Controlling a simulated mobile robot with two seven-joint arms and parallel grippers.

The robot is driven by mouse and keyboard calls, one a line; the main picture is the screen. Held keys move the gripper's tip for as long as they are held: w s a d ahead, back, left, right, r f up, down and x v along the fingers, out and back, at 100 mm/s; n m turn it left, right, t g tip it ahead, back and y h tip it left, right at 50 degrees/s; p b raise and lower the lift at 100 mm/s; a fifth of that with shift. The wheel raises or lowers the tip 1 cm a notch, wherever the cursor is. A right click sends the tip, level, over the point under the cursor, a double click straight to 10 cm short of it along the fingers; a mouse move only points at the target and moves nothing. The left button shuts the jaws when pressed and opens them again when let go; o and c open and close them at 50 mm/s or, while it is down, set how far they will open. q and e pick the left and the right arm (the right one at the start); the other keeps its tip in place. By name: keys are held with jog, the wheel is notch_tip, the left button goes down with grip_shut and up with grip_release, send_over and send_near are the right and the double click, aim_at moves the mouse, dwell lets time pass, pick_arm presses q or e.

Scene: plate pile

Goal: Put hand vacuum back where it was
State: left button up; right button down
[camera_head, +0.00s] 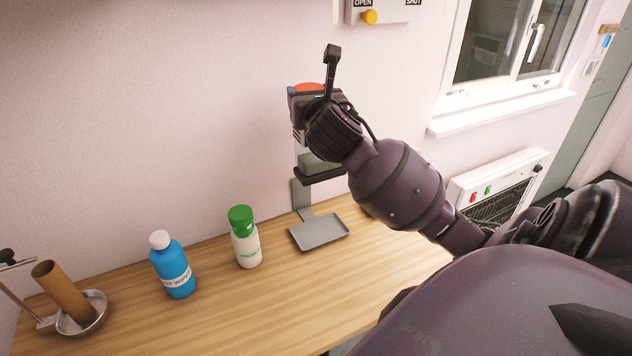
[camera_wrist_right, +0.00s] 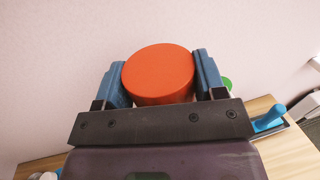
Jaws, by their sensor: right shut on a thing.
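My right gripper (camera_head: 303,98) is up against the pink wall, above a grey stand. It is shut on the hand vacuum, whose round orange end (camera_wrist_right: 158,75) sits between the two blue fingers in the right wrist view. In the head view only a little of its orange part (camera_head: 310,87) shows; my wrist hides most of the rest. Below it, a grey block and a dark ledge (camera_head: 320,175) show on the stand (camera_head: 301,196). I cannot tell whether the vacuum touches them. My left gripper is out of view.
A grey tray (camera_head: 319,233) lies at the stand's foot on the wooden table (camera_head: 230,300). To its left stand a white bottle with a green cap (camera_head: 245,240), a blue bottle (camera_head: 173,268) and a brown tube (camera_head: 62,290) in a metal dish. A heater (camera_head: 500,185) is at right.

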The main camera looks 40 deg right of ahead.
jog(key=b, duration=0.2)
send_over(313, 184)
jog(key=x, duration=0.3)
notch_tip(313, 184, down, 14)
jog(key=shift+s+r, duration=0.15)
jog(key=shift+r, duration=0.1)
jog(key=shift+f, duration=1.05)
notch_tip(313, 184, down, 4)
jog(key=shift+a+r+b, duration=0.1)
jog(key=shift+r+b, duration=0.15)
jog(key=shift+b, duration=0.4)
jog(key=shift+f, duration=0.1)
jog(key=shift+c, duration=1.5)
grip_release()
jog(key=shift+f, duration=0.15)
jog(key=shift+o, duration=0.5)
